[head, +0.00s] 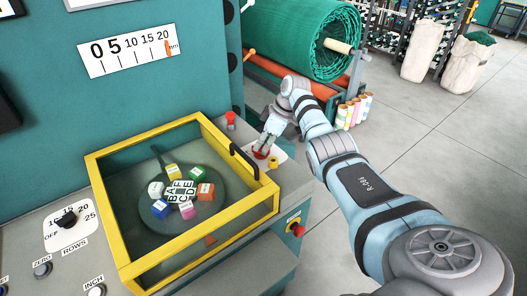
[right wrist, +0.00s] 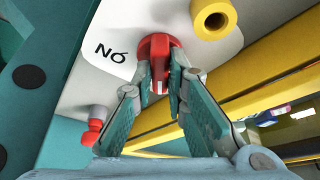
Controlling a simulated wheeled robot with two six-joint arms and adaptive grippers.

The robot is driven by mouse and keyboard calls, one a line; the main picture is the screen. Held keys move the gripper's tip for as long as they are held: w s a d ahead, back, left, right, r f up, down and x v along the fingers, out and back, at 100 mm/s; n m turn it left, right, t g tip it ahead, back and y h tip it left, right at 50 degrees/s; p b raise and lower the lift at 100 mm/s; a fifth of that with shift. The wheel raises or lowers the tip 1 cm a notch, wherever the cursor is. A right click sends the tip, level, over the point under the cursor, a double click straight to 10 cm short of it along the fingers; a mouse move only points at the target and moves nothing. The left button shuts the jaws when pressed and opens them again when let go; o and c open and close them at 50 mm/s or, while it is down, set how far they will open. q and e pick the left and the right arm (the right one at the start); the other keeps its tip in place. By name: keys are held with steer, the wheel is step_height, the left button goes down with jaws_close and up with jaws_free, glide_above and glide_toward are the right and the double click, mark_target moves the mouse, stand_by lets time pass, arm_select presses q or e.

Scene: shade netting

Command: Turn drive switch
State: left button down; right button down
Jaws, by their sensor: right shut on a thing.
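The red switch knob (right wrist: 155,58) sits on a white plate (right wrist: 104,47) with black letters next to the knob. In the head view the red knob (head: 259,154) is mostly hidden by my right gripper (head: 266,142), which reaches down to the console beside the yellow-framed guard. In the right wrist view my right gripper (right wrist: 159,84) has its two fingers closed on the narrow red grip of the knob, one on each side. My left gripper is not in view.
A yellow-framed clear guard (head: 187,121) with a black handle covers lettered cubes. A yellow ring (head: 273,163) and a red-topped peg (head: 230,118) flank the switch. A red button (head: 299,230) is on the front. A green netting roll (head: 300,38) stands behind.

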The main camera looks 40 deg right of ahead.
steer(key=shift+f+n+b, duration=0.1)
steer(key=shift+n+b, duration=0.6)
steer(key=shift+b, duration=0.1)
steer(key=c, duration=1.8)
jaws_free()
steer(key=shift+c, duration=0.2)
steer(key=shift+o, duration=1.2)
steer(key=shift+w+a, duration=0.1)
steer(key=shift+w, duration=0.05)
